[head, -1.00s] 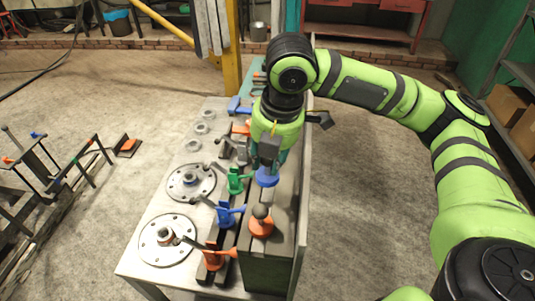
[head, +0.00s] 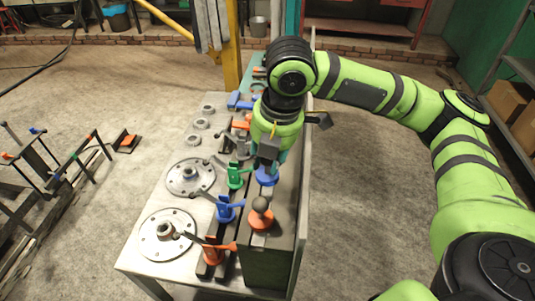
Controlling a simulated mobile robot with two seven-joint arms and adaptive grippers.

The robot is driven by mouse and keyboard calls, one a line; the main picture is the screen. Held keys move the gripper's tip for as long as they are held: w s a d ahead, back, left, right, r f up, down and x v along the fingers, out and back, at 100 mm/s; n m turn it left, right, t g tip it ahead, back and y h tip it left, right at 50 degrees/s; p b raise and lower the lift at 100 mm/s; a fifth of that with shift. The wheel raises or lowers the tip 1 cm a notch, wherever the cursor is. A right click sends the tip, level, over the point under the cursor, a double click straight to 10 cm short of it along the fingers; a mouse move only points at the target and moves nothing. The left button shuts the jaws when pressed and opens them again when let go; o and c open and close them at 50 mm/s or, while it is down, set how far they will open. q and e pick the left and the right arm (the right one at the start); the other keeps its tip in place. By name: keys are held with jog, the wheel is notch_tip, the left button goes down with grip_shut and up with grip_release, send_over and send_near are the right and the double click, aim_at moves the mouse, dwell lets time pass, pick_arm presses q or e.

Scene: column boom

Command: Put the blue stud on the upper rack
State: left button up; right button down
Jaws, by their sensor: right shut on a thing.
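My right gripper (head: 268,160) points down over the raised dark rack and is shut on the blue stud (head: 267,176). The stud's round blue base shows below the fingers; its upper part is hidden by the gripper. The base is at or just above the top of the upper rack (head: 285,222); I cannot tell whether it touches. An orange stud (head: 261,218) with a dark ball top stands upright on the same rack, nearer to me. My left gripper is not in view.
Left of the rack stand green (head: 235,178), blue (head: 226,211) and orange (head: 213,254) clamps with handles. Two round flanges (head: 165,240) (head: 190,175) and several small rings (head: 201,123) lie on the grey table (head: 143,258). A thin panel (head: 303,190) edges the right side.

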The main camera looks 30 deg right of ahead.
jog(key=shift+f+b, duration=0.5)
jog(key=shift+f, duration=0.9)
jog(key=c, duration=1.2)
grip_release()
jog(key=shift+c, duration=0.2)
